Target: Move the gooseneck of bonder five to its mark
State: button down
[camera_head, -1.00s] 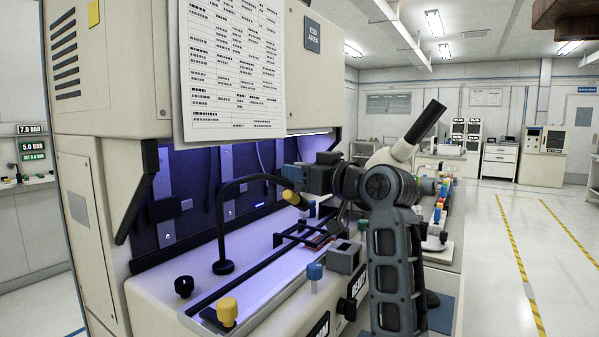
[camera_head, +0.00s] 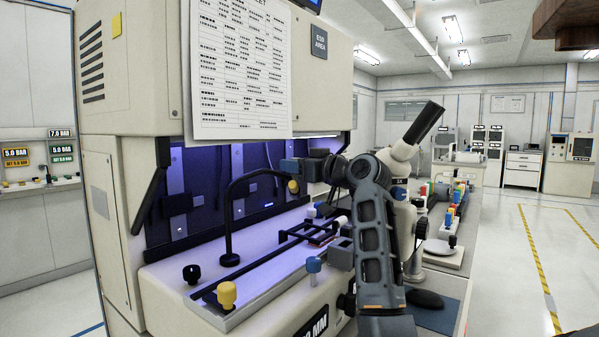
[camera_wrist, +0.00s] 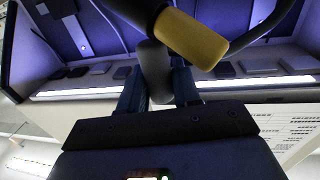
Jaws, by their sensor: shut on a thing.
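The gooseneck (camera_head: 229,215) is a black bent tube on a round black foot. It stands on the pale deck of the bonder and arches right to a yellow part near its end. In the wrist view the yellow part (camera_wrist: 192,40) is close above my gripper (camera_wrist: 158,88). The two fingers are shut on a dark cylinder at the gooseneck's head, beside the yellow part. I cannot make out a target mark or the bonder's number.
A yellow knob (camera_head: 227,294), a black knob (camera_head: 191,273) and a blue-topped knob (camera_head: 313,265) stand along the deck's front. A black rail frame (camera_head: 310,232) lies right of the gooseneck. A microscope (camera_head: 410,145) stands behind my arm. The right-hand floor is clear.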

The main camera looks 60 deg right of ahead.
jog(key=shift+w+d+b, duration=0.15)
jog(key=shift+w+d, duration=0.25)
jog(key=shift+w, duration=0.3)
jog(key=shift+w+d+b, duration=0.1)
jog(key=shift+w+d, duration=0.3)
jog(key=shift+w, duration=0.3)
jog(key=shift+w+d+b, duration=0.15)
jog(key=shift+w+d, duration=0.25)
jog(key=shift+w, duration=0.3)
jog(key=c, duration=0.9)
grip_release()
jog(key=shift+c, duration=0.2)
jog(key=b+v, duration=0.1)
jog(key=v, duration=0.6)
jog(key=shift+s, duration=0.35)
jog(key=shift+a, duration=0.1)
